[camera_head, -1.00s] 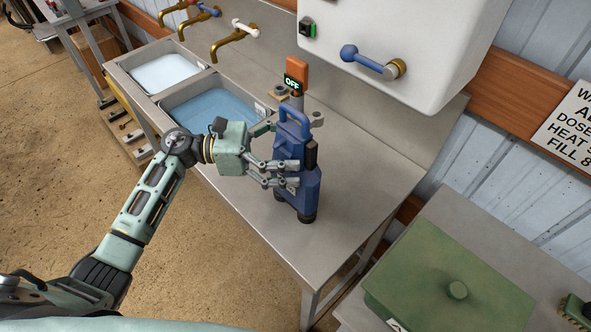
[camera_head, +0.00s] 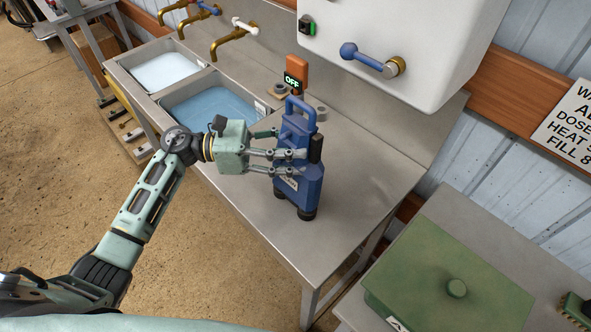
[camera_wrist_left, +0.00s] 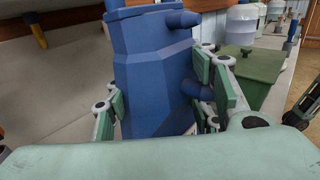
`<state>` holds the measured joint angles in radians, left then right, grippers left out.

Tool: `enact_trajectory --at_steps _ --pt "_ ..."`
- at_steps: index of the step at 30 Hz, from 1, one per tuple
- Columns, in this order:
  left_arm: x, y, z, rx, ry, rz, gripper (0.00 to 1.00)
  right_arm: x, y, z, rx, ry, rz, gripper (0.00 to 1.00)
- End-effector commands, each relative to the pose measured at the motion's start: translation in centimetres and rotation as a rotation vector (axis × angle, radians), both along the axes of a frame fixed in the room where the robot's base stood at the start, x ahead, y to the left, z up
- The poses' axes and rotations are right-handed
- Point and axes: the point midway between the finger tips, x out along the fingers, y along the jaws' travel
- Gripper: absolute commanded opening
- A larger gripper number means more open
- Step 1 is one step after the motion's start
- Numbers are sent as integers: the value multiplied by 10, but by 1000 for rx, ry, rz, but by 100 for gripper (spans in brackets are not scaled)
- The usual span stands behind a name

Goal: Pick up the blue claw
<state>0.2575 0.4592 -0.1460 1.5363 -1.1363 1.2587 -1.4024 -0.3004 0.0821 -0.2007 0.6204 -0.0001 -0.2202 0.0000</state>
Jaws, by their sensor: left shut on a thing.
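My left gripper (camera_head: 292,160) comes in from the left and is shut on the claw's upper body, below the handle. In the left wrist view the blue body (camera_wrist_left: 155,65) fills the space between the green finger pads. My right gripper is not in view.
Two sinks, one with blue water (camera_head: 212,104), lie left of the claw. A white tank (camera_head: 400,40) with a blue lever overhangs the back. The counter (camera_head: 365,190) is clear to the right. A green lidded box (camera_head: 450,275) stands front right.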

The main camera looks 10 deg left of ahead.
Motion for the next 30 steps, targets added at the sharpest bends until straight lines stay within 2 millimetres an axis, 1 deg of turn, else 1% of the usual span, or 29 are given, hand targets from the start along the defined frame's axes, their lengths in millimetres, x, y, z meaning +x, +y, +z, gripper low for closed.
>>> enact_trajectory --at_steps 8,11,14,21,24,27,30 --pt "1 1 2 -1 -3 2 0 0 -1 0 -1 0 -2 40" --pt "1 1 8 0 -7 2 0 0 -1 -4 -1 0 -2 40" --pt "1 1 20 1 -9 0 0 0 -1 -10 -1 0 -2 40" --pt "1 1 67 0 -10 0 0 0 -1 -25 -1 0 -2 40" --pt "1 1 83 0 -8 1 0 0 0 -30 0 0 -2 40" --pt "1 0 95 -2 -6 1 0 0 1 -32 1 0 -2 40" --pt "0 0 100 -1 -3 1 0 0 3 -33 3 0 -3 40"
